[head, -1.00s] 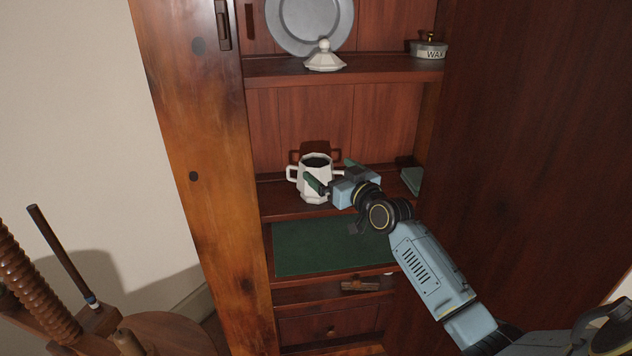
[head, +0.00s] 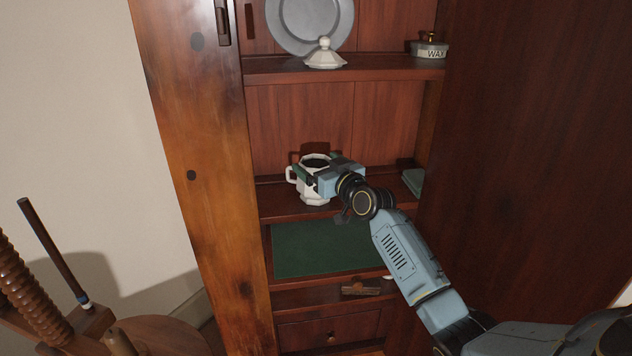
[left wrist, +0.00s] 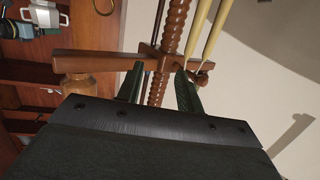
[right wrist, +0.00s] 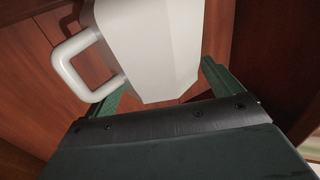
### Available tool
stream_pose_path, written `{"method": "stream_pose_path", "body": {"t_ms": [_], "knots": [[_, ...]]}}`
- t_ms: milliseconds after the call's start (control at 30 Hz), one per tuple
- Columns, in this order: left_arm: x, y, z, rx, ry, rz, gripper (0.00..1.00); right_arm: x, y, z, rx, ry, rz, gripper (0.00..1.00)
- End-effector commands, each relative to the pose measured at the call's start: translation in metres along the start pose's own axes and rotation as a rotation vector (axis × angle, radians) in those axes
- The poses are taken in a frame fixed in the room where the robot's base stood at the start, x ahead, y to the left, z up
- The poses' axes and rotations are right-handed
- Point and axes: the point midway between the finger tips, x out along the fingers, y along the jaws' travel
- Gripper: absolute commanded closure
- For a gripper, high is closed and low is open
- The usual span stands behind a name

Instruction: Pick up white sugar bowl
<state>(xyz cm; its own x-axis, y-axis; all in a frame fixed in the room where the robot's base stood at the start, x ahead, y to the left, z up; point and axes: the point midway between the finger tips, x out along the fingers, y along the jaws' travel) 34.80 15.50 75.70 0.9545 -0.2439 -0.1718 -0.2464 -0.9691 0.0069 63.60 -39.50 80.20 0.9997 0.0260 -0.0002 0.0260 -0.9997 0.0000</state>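The white sugar bowl (head: 311,192) stands upright on the middle shelf, faceted, with a loop handle on its left and its open top dark inside. It also fills the upper middle of the right wrist view (right wrist: 150,50), handle on the left. My right gripper (head: 316,167) is at the bowl, its fingers open on either side of the body; the bowl's far side is hidden, and I cannot tell whether a finger touches it. My left gripper (left wrist: 160,82) shows only in its wrist view, open and empty, in front of a wooden screw.
A white lid (head: 325,55), a grey plate (head: 309,22) and a wax tin (head: 430,50) are on the shelf above. A green panel (head: 320,250) lies below the bowl. The cabinet's wooden sides flank the shelves. A wooden screw press (head: 35,290) stands at lower left.

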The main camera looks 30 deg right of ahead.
Motion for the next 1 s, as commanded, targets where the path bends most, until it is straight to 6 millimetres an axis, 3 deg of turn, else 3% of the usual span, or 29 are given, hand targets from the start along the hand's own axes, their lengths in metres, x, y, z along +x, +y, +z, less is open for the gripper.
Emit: {"method": "stream_pose_path", "body": {"t_ms": [67, 467, 767, 1000], "knots": [[0.000, 0.000, 0.000, 0.000, -0.001, 0.000, 0.64, 0.000, 0.000, 0.000, 0.000, 0.000, 0.000, 0.20], [0.000, 0.000, 0.001, 0.000, -0.002, -0.001, 0.64, 0.000, 0.000, 0.000, 0.000, 0.000, 0.001, 0.72], [0.000, 0.000, 0.002, -0.001, -0.010, 0.000, 0.64, 0.000, 0.001, -0.002, -0.001, 0.004, 0.001, 0.73], [-0.003, -0.003, 0.015, 0.001, -0.099, -0.008, 0.64, 0.000, 0.001, -0.011, -0.001, 0.005, 0.001, 0.73]]}}
